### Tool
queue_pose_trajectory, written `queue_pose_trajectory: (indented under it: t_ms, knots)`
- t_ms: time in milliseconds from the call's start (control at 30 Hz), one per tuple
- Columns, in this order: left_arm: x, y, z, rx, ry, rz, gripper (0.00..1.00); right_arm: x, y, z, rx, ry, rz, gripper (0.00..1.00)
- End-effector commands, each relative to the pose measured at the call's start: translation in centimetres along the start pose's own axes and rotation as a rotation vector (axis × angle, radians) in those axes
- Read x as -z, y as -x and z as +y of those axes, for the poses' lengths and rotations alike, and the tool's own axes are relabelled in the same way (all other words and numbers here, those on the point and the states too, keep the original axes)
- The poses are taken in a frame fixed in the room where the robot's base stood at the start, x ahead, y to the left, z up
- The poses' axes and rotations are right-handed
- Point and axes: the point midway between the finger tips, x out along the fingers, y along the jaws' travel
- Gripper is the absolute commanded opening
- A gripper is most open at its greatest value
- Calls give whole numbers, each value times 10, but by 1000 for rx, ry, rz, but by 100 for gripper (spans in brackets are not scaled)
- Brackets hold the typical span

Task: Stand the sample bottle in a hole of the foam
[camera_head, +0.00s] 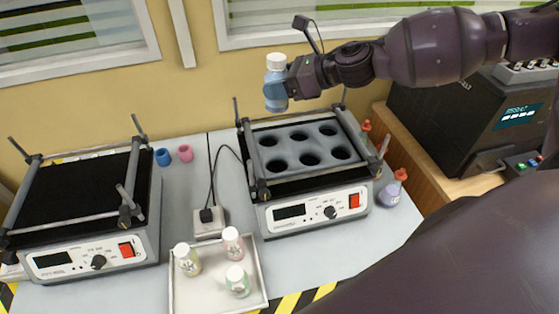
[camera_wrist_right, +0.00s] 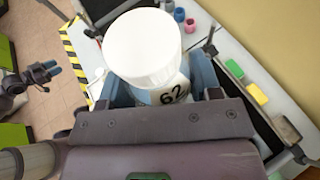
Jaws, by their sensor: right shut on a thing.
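The sample bottle (camera_head: 273,90) has a white cap and a pale blue body. My right gripper (camera_head: 287,84) is shut on it and holds it roughly upright, high above the back left of the foam. In the right wrist view the bottle (camera_wrist_right: 172,92) shows its cap and the label "62" between the blue fingers. The dark grey foam (camera_head: 290,149) has several round holes in two rows, all empty, and sits on the right shaker. My left gripper (camera_wrist_right: 50,68) shows small at the left of the right wrist view; its opening is unclear.
A white tray (camera_head: 257,280) with several capped bottles stands in front. Another shaker (camera_head: 75,200) with a bare black top is at the left. Metal posts and bars (camera_head: 247,165) frame the foam. A purple flask (camera_head: 390,194) stands right of its shaker. The wall is close behind.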

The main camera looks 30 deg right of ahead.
Motion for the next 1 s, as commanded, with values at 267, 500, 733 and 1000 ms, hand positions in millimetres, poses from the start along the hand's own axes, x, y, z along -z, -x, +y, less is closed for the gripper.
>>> queue_pose_trajectory:
  t_ms: [267, 500, 733, 1000]
  knots:
    - [-1, 1, 1, 0, 3, 0, 43, 6, -2, 15, -37, 16, -2, 29]
    - [-16, 0, -1, 3, -1, -15, 43, 43, -16, 15, -33, 8, 2, 29]
    - [-21, -7, 1, 1, -1, -11, 43, 86, -34, 15, -33, 8, 1, 29]
    - [-27, -12, 2, -1, 0, -12, 43, 134, -55, 15, -32, 9, 0, 29]
